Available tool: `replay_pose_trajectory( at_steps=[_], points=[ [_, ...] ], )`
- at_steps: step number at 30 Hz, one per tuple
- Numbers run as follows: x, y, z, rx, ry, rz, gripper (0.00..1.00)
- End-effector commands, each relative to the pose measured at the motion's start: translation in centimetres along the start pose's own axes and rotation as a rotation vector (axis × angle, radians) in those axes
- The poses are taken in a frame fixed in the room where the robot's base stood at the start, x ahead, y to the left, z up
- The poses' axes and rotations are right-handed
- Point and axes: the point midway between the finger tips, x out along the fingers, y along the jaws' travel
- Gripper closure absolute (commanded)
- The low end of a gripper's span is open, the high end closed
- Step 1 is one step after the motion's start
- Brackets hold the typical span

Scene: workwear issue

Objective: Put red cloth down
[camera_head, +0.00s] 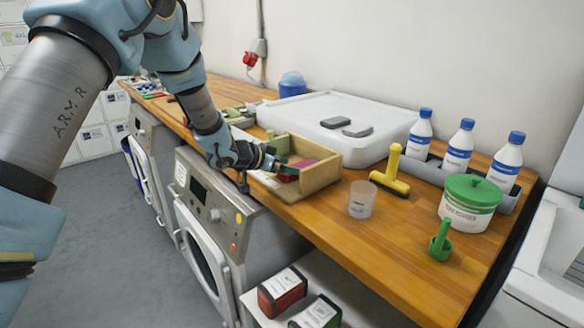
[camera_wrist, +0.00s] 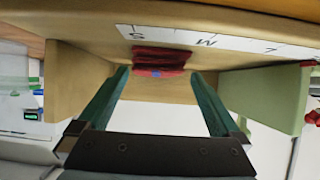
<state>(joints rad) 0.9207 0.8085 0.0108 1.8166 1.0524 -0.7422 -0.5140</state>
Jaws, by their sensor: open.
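The red cloth (camera_head: 288,176) lies folded inside an open-fronted wooden box (camera_head: 322,179) on the worktop. It also shows in the wrist view (camera_wrist: 158,57), by the S end of a white strip marked S, M, L (camera_wrist: 215,41). My gripper (camera_head: 277,164) reaches into the box from the left, partly hiding the cloth. In the wrist view my gripper (camera_wrist: 160,76) has its two green fingers apart, with the cloth just beyond and between the tips. The cloth does not appear clamped. Whether a finger touches it, I cannot tell.
A white tray (camera_head: 325,108) lies behind. Several blue-capped bottles stand at the back right.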

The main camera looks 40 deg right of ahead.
Motion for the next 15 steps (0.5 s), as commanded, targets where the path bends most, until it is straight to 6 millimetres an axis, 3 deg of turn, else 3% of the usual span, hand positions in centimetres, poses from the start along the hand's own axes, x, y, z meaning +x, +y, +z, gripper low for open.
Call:
replay_pose_trajectory(
  at_steps=[15],
  points=[
    [-9.6,-0.1,0.0,0.000,0.002,-0.003,0.00]
  ],
)
